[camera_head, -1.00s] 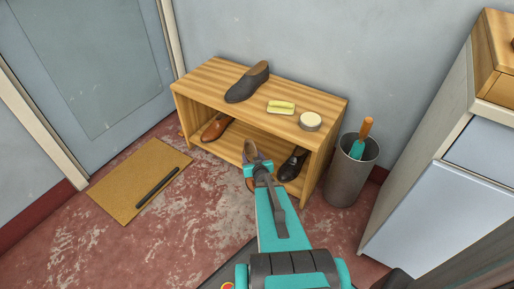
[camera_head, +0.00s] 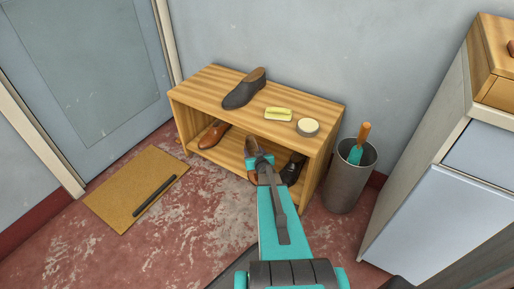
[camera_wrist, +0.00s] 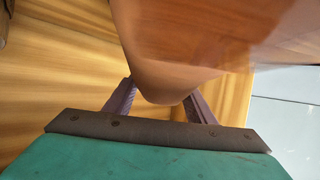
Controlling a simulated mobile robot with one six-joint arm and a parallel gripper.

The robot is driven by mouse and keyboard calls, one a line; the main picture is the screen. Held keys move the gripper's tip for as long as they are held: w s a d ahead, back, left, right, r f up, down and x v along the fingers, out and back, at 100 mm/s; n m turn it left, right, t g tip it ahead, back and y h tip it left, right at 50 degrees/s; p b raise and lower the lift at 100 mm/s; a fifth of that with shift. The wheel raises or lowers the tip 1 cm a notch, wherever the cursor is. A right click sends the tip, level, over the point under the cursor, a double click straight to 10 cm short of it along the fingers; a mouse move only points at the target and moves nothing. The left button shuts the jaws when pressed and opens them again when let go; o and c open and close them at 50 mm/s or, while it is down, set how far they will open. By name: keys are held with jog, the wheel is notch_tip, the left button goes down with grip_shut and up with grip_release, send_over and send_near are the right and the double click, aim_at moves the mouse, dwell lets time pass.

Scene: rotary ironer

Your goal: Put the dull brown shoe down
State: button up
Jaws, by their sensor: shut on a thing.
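A brown shoe (camera_wrist: 195,45) fills the upper part of the wrist view, with one end between the two fingers of my gripper (camera_wrist: 160,98). My gripper is shut on it. In the head view my gripper (camera_head: 259,161) is at the front of the wooden shoe bench, and the held shoe (camera_head: 253,146) shows just beyond it, tilted. My arm hides part of the lower shelf. A dark grey shoe with a brown inside (camera_head: 243,92) stands on the bench top (camera_head: 210,82).
On the lower shelf (camera_head: 229,152) are an orange-brown shoe (camera_head: 212,134) at left and a black shoe (camera_head: 293,168) at right. The bench top also holds a yellow brush (camera_head: 278,114) and a round tin (camera_head: 307,127). A grey bin (camera_head: 350,180) stands right; a mat (camera_head: 125,190) lies left.

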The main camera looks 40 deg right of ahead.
jog(key=shift+w+d+f+b, duration=0.1)
jog(key=shift+w+d, duration=0.45)
jog(key=shift+d, duration=0.35)
jog(key=shift+w+d+f+b, duration=0.1)
jog(key=shift+w+d+b, duration=0.05)
jog(key=shift+w+d, duration=0.6)
jog(key=shift+w+d+f+b, duration=0.1)
jog(key=shift+w+d, duration=0.3)
jog(key=shift+d, duration=0.6)
jog(key=shift+d, duration=0.1)
jog(key=shift+w+d, duration=0.35)
jog(key=shift+d, duration=0.1)
notch_tip(320, 180, down, 4)
jog(key=b, duration=0.3)
jog(key=shift+r, duration=0.2)
jog(key=o, duration=1.4)
jog(key=shift+c, duration=0.2)
jog(key=shift+s+r, duration=0.1)
jog(key=shift+s, duration=0.05)
